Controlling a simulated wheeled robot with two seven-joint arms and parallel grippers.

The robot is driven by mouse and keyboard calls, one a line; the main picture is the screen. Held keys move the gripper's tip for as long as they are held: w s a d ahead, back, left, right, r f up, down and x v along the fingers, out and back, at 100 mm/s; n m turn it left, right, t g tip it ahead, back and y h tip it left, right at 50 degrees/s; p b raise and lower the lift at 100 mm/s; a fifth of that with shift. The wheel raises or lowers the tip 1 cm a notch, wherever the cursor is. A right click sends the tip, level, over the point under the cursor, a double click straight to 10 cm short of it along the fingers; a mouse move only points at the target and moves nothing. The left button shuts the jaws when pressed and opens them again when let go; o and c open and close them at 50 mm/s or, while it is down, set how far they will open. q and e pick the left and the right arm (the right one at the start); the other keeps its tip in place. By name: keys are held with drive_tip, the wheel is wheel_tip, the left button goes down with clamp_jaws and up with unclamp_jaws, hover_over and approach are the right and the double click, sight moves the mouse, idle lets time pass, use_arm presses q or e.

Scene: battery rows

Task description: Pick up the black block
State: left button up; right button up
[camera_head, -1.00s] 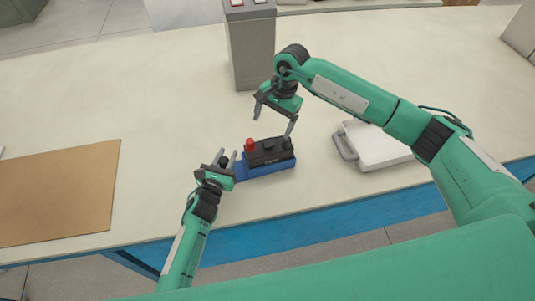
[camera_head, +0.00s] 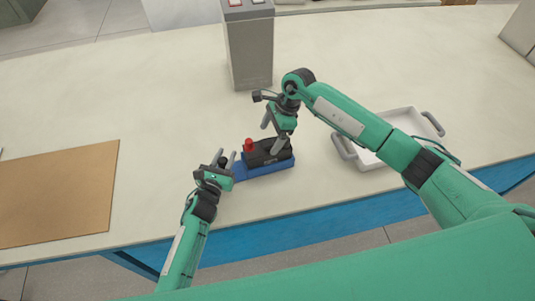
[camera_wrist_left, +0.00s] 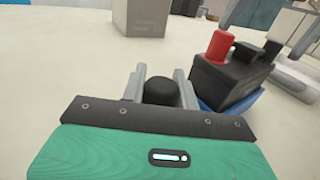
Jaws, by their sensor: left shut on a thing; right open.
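The black block (camera_head: 263,157), with a red knob (camera_head: 248,145) and dark knobs on top, sits on a blue base (camera_head: 262,170) near the table's front edge. In the left wrist view the block (camera_wrist_left: 229,80) is at the right, its red knob upright. My left gripper (camera_head: 227,158) is left of the block, shut on a black rounded knob, which shows between its fingers in the left wrist view (camera_wrist_left: 161,92). What lies under this knob is hidden. My right gripper (camera_head: 276,131) is open over the block's right part, one finger in front of it; contact is unclear.
A grey box-like post (camera_head: 249,55) stands behind the block. A white tray with grey handles (camera_head: 385,158) lies at the right, partly under my right arm. A brown board (camera_head: 60,195) lies at the left. The table between board and post is clear.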

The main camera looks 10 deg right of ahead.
sight(267, 142)
drive_tip(key=shift+x, duration=2.75)
drive_tip(key=shift+d, duration=0.2)
clamp_jaws()
drive_tip(key=shift+w+r, duration=0.1)
drive_tip(key=shift+r, duration=0.05)
